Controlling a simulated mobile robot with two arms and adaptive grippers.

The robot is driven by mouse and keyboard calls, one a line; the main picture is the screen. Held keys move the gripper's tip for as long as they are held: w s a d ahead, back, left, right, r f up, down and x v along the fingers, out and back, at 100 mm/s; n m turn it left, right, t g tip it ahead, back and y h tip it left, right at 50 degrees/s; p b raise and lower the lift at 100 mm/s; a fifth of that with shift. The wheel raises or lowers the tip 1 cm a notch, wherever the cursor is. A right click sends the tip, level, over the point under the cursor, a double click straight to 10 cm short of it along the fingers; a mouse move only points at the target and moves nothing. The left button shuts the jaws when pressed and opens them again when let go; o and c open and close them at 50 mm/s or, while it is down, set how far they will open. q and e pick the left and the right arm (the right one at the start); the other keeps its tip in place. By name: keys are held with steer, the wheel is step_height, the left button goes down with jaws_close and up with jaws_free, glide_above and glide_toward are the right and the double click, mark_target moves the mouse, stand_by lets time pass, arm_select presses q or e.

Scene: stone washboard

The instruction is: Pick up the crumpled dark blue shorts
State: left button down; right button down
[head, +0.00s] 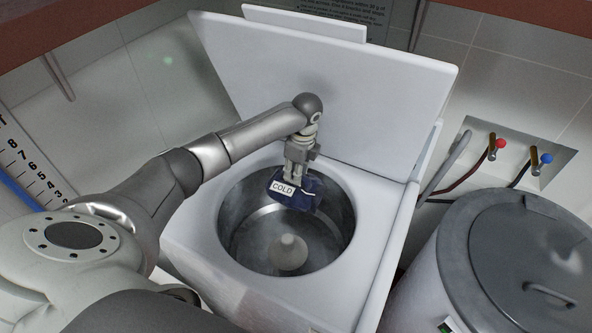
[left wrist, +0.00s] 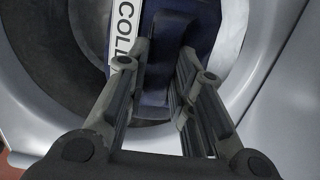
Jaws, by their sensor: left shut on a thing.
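The dark blue shorts (head: 302,194) hang bunched below my left gripper (head: 295,174), over the open drum of a white top-loading washer. My left gripper is shut on the shorts. A white label reading COLD (head: 283,188) shows on the cloth. In the left wrist view the dark blue cloth (left wrist: 160,88) lies between and beyond the fingers, with the label (left wrist: 124,25) at its upper left. The lower part of the shorts is above the drum's inside; whether it touches the wall I cannot tell. My right gripper is not in view.
The washer's drum (head: 240,238) has a pale central post (head: 290,253). Its raised lid (head: 330,85) stands behind my arm. A grey lidded drum (head: 520,265) is at the right. Red (head: 500,143) and blue (head: 547,158) taps with hoses are on the wall.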

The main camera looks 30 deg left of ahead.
arm_select(q)
steer(key=shift+r+p, duration=1.15)
steer(key=shift+r, duration=0.3)
steer(key=shift+d, duration=0.1)
